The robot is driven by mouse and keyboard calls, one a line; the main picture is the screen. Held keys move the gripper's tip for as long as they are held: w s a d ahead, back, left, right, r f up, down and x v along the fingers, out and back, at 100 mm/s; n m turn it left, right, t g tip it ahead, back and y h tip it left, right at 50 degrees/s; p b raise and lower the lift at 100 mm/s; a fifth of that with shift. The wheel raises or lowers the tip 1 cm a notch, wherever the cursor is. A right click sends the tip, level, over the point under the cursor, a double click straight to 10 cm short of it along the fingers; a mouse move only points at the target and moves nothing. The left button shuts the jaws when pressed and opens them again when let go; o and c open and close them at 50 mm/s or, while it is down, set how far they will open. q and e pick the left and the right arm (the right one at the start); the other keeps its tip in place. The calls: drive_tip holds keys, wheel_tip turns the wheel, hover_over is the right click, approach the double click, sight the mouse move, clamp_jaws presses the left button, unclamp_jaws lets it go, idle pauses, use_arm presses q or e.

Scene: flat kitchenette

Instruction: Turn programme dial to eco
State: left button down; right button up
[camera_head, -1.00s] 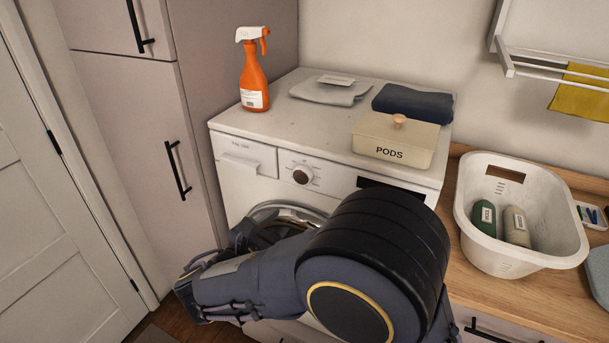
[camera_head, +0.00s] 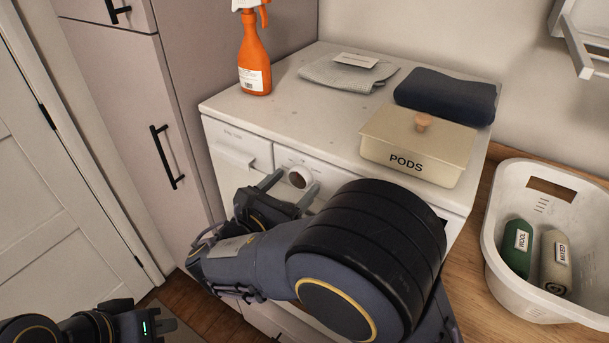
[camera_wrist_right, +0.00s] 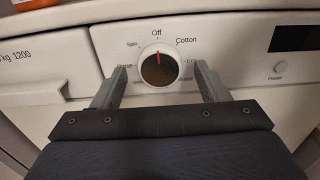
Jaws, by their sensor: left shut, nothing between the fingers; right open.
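The programme dial (camera_head: 299,177) is a round knob on the white washing machine's front panel (camera_head: 235,143). In the right wrist view the dial (camera_wrist_right: 159,70) has a red pointer line straight up at "Off". "Cotton" is at its upper right; a label starting "Ec" lies right of it, partly hidden by a finger. My right gripper (camera_head: 288,188) is open, its fingers on either side of the dial with gaps visible; it also shows in the right wrist view (camera_wrist_right: 158,86). I cannot tell whether the fingertips reach the panel. My left gripper (camera_head: 142,324) is low at the left, shut and empty.
On the machine top stand an orange spray bottle (camera_head: 253,60), a grey cloth (camera_head: 330,76), a dark folded towel (camera_head: 445,95) and a PODS box (camera_head: 412,150). A white basket (camera_head: 510,270) is at the right. A dark display (camera_wrist_right: 296,38) and power button (camera_wrist_right: 280,67) lie right of the dial.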

drive_tip(key=shift+w+d, duration=0.25)
drive_tip(key=shift+w, duration=0.15)
use_arm(q)
drive_tip(key=shift+w+d, duration=0.2)
drive_tip(key=shift+w, duration=0.1)
use_arm(e)
drive_tip(key=shift+s, duration=0.1)
use_arm(q)
drive_tip(key=shift+s, duration=0.1)
use_arm(e)
drive_tip(key=shift+a, duration=0.1)
drive_tip(key=c, duration=1)
use_arm(q)
drive_tip(key=shift+f, duration=0.1)
drive_tip(key=shift+f, duration=0.1)
